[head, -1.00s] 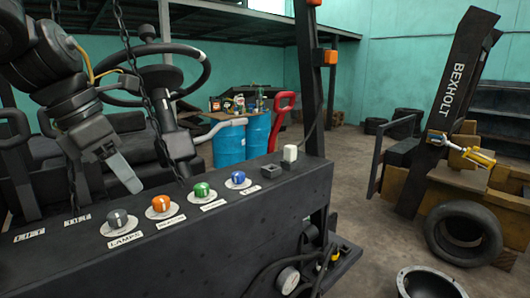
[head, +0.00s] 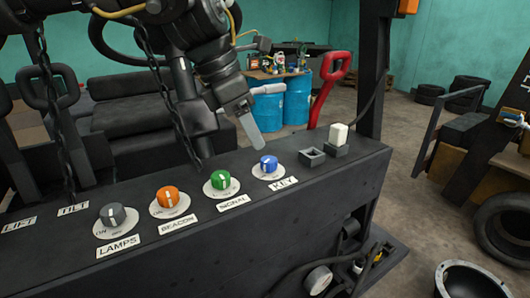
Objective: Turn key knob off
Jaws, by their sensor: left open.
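The blue key knob (head: 268,164) sits on a white round plate on top of the black console, above the label KEY. Its white pointer mark faces roughly towards me. My left gripper (head: 251,131) hangs just behind and a little left of the key knob, fingers pointing down, apart from it. Its fingers overlap in this view, and it holds nothing that I can see. My right gripper is not in view.
Green signal (head: 221,181), orange beacon (head: 167,197) and grey lamps (head: 113,215) knobs line the console (head: 230,240) to the left. Chains and a steering column stand behind.

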